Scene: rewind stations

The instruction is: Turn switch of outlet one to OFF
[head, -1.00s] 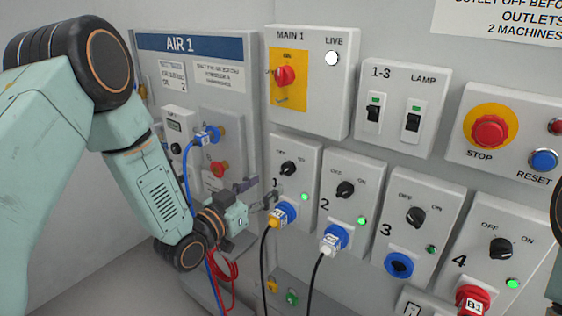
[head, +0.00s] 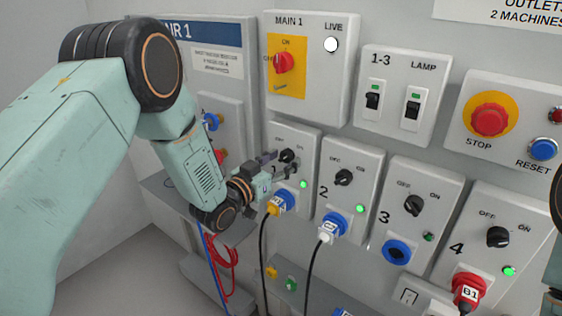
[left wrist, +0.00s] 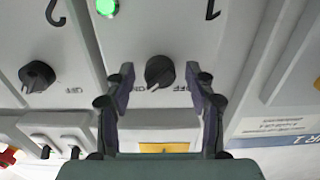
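The outlet one switch is a black rotary knob (head: 287,156) on a grey panel; it also shows in the left wrist view (left wrist: 160,72), which is upside down. Its white pointer mark leans to the side away from the OFF label, toward ON. The green lamp (head: 303,184) of outlet one is lit. My left gripper (head: 279,165) is at this panel, partly covering the knob and the number. In the left wrist view its two fingers (left wrist: 159,76) are open, one on each side of the knob with gaps. Whether the tips reach around it in depth I cannot tell.
A yellow-collared plug (head: 280,203) with a black cable sits just below my gripper. The outlet two knob (head: 343,177) is to the right. The red main switch (head: 283,63) is above. The AIR 1 panel (head: 232,92) and hoses are to the left.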

